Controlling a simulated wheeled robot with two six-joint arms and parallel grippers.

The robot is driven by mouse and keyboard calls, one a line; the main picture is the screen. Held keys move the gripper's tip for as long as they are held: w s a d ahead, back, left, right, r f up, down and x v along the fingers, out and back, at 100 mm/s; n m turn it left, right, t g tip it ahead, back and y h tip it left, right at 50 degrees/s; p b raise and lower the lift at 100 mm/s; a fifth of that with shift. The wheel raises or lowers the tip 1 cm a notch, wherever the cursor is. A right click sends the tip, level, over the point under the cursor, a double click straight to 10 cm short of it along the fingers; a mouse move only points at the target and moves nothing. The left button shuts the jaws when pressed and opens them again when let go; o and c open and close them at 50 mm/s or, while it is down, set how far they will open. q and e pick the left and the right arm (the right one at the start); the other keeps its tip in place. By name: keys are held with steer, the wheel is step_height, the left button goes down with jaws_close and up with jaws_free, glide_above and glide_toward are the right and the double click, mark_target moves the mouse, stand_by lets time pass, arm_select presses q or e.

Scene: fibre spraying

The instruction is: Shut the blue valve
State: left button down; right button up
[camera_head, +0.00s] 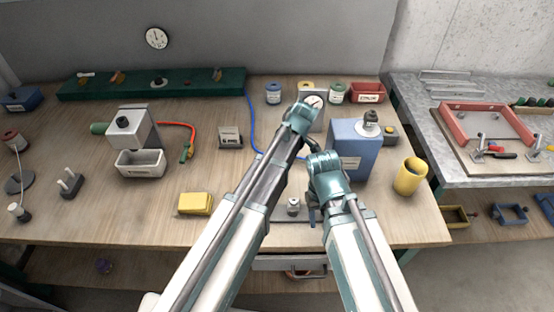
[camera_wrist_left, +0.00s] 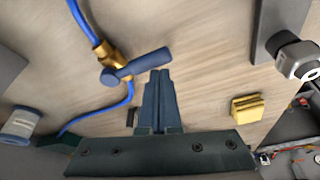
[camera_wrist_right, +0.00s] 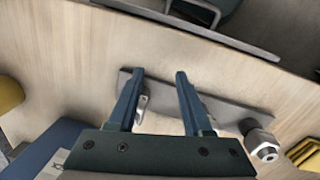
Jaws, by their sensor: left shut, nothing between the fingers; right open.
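The blue valve shows in the left wrist view as a brass body (camera_wrist_left: 107,58) on a blue hose, with a blue lever handle (camera_wrist_left: 145,64). The handle points out to the right, roughly across the brass body. My left gripper (camera_wrist_left: 158,74) is shut and empty, its fingertips close by the handle's outer end; I cannot tell whether they touch. In the head view my left arm hides the valve, and only part of the blue hose (camera_head: 249,118) shows. My right gripper (camera_wrist_right: 159,74) is open and empty, above a grey metal plate (camera_wrist_right: 230,109) at the table's front.
A blue box (camera_head: 353,143) and a yellow cup (camera_head: 410,177) stand right of my arms. A hex fitting (camera_wrist_right: 262,144) stands on the grey plate. A yellow block (camera_head: 195,204) lies on the left. The wooden table between block and grey bin (camera_head: 140,163) is clear.

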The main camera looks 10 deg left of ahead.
arm_select(q)
steer(key=a, duration=0.4)
steer(key=shift+s+a, duration=0.2)
steer(key=shift+s, duration=0.2)
arm_select(e)
steer(key=shift+s+d, duration=0.1)
steer(key=shift+d, duration=0.05)
arm_select(q)
steer(key=p+v, duration=0.9)
steer(key=v, duration=0.1)
steer(key=shift+w+d, duration=0.2)
steer(key=shift+w, duration=0.5)
arm_select(e)
step_height(320, 180, up, 10)
steer(key=shift+f, duration=0.25)
